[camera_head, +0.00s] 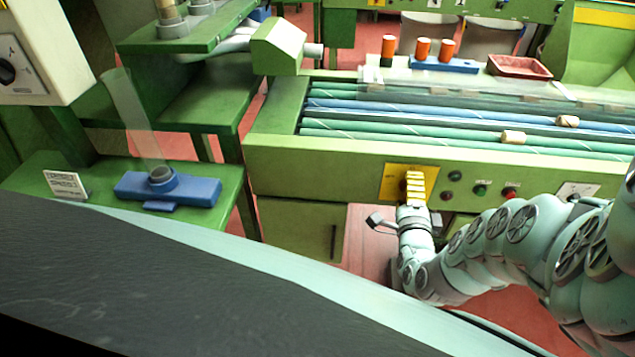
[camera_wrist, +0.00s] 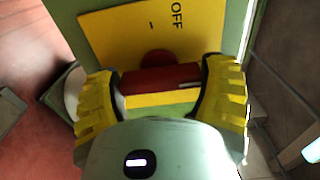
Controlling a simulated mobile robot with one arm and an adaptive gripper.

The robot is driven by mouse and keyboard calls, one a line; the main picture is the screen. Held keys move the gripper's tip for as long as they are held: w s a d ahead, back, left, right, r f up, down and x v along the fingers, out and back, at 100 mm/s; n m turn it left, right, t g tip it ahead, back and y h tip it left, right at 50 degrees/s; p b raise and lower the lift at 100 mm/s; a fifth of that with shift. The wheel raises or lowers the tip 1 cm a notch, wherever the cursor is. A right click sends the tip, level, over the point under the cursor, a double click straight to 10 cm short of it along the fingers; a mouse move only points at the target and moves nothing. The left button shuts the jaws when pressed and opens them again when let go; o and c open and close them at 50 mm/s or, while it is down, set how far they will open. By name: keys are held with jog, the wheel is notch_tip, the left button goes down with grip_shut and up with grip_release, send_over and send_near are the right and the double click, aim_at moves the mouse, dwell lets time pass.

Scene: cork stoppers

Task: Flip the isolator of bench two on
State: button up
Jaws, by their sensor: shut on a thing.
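The isolator is a yellow plate (camera_head: 391,188) on the green front panel of the bench with rollers. In the wrist view, the yellow plate (camera_wrist: 115,38) carries the word OFF and a short dash, both turned sideways. Its red bar handle (camera_wrist: 158,79) lies across the picture, with a small white mark near its right end. My gripper (camera_head: 415,182) is at the plate, and its yellow ribbed fingers hide much of the isolator in the head view. In the wrist view my gripper (camera_wrist: 163,95) has one finger at each end of the red handle, shut on it.
Green and red push buttons (camera_head: 481,190) sit right of the isolator, close to my arm. Corks (camera_head: 513,137) lie on the rollers. A blue fixture (camera_head: 195,190) stands on the left table, and a white box with a black knob (camera_head: 7,72) is at upper left.

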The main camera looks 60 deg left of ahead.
jog(key=o, duration=1.1)
jog(key=shift+c, duration=0.2)
jog(key=v, duration=0.7)
jog(key=shift+d, duration=0.2)
jog(key=shift+s, duration=0.15)
dwell(0.4)
